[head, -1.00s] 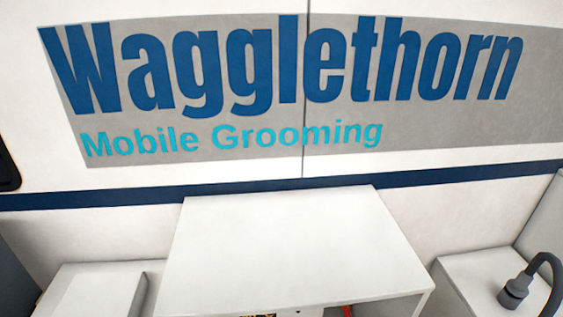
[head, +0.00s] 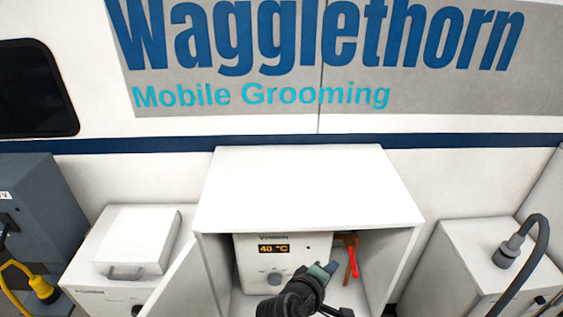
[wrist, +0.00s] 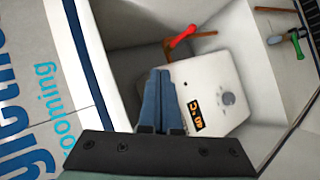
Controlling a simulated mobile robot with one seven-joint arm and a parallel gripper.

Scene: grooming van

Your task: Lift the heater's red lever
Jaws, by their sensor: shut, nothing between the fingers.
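The white heater (head: 276,256) with a lit 40 °C display and a round knob stands inside the open-fronted cabinet. It also shows in the wrist view (wrist: 222,72). Its red lever (head: 353,264) hangs tilted at the heater's right, by a copper pipe (head: 346,240). In the wrist view the red lever (wrist: 183,36) lies beyond my fingertips, apart from them. My gripper (head: 329,268) is shut and empty, in front of the heater's right side and left of the lever. My fingers (wrist: 161,75) partly cover the heater's edge in the wrist view.
The cabinet (head: 310,190) has a top and side walls around the heater, with an open door (head: 178,284) at left. A white unit (head: 138,240) stands left, and another with a grey hose (head: 540,250) right. A green-handled fitting (wrist: 296,42) shows at the wrist view's upper right.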

